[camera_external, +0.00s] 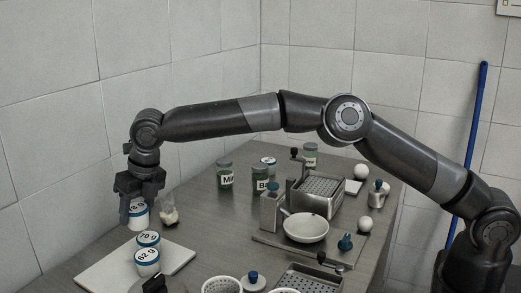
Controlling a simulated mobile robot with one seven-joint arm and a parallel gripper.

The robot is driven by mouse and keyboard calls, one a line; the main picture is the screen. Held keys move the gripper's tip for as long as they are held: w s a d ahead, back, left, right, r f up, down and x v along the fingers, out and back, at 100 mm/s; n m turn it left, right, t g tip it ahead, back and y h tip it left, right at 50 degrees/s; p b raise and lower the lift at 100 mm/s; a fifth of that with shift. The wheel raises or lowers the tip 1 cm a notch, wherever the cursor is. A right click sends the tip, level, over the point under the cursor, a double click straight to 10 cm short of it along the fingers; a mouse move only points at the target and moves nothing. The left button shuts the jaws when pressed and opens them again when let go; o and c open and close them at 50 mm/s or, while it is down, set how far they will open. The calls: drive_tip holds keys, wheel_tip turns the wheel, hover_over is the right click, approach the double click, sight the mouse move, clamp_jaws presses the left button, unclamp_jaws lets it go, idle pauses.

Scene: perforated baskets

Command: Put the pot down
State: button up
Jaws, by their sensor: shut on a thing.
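My gripper (138,199) is at the left, pointing down, shut on a white pot (139,221) with a blue-rimmed lid. The fingers cover part of the lid, so its label is only partly readable. The pot appears upright, just behind the back edge of a pale board (100,272); I cannot tell whether its base touches the table. Two similar pots stand on the board in front of it, one marked 70 g (149,239) and one marked 62 g (147,265).
A small pale jar (170,214) stands just right of the held pot. The board's left part is clear.

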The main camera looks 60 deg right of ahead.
drive_tip(key=a+f, duration=0.1)
drive_tip(key=a, duration=0.1)
drive_tip(key=a+f, duration=0.3)
drive_tip(key=a, duration=0.2)
drive_tip(key=shift+w+f, duration=0.15)
drive_tip(key=shift+w, duration=0.15)
drive_tip(key=shift+f, duration=1.95)
drive_tip(key=o, duration=0.7)
drive_tip(key=shift+f, duration=0.15)
